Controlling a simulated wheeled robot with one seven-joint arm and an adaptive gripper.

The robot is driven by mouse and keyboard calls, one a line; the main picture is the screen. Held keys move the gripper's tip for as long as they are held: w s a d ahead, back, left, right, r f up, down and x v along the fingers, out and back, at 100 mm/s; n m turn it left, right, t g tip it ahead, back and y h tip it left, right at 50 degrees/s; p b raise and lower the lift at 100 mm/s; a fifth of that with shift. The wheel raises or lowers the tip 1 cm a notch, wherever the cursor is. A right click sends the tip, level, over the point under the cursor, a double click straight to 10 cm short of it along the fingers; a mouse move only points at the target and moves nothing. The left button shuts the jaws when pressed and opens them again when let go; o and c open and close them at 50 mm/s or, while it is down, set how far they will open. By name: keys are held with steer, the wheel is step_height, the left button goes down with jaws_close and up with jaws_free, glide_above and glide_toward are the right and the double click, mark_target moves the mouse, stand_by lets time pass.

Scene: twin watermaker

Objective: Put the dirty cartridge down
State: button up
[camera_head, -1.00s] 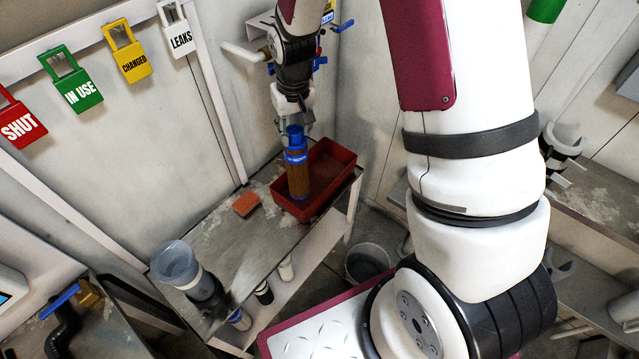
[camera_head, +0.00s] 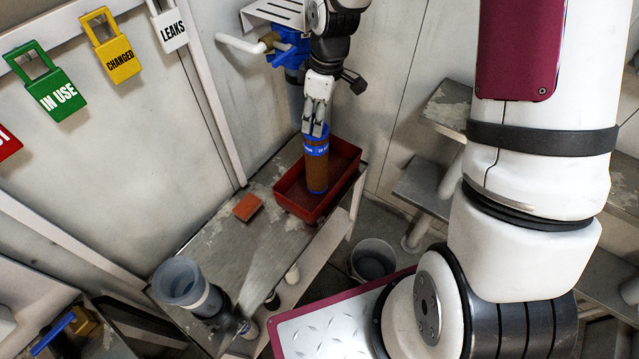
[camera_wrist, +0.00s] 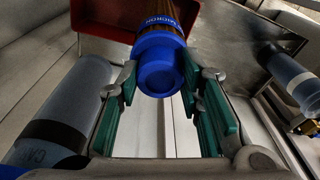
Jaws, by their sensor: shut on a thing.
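The dirty cartridge (camera_head: 316,172) is a brown cylinder with a blue band and a blue end cap. It stands nearly upright within the outline of the red tray (camera_head: 343,188); I cannot tell whether its bottom touches the tray floor. My gripper (camera_head: 316,131) is above it, shut on its blue top end. In the wrist view the cartridge's blue cap (camera_wrist: 161,68) lies between the fingertips of my gripper (camera_wrist: 161,82). The red tray also shows behind it (camera_wrist: 92,22).
The tray rests on a worn metal bench (camera_head: 235,235). An orange-red block (camera_head: 248,207) lies left of the tray. A grey-blue housing (camera_head: 182,283) stands at the bench's near end. A bucket (camera_head: 372,262) is on the floor to the right. Blue-valved pipework (camera_head: 288,45) is close behind my gripper.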

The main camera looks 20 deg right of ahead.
mark_target(316, 145)
steer(key=n, duration=0.1)
steer(key=r+n, duration=0.1)
steer(key=n, duration=0.3)
steer(key=shift+s+a+r, duration=0.1)
steer(key=shift+s+r, duration=0.05)
steer(key=shift+r, duration=0.2)
steer(key=shift+f+n+g, duration=0.3)
step_height(316, 145, down, 9)
steer(key=shift+f+b, duration=0.15)
steer(key=shift+b, duration=0.15)
steer(key=shift+f, duration=0.1)
steer(key=o, duration=1.1)
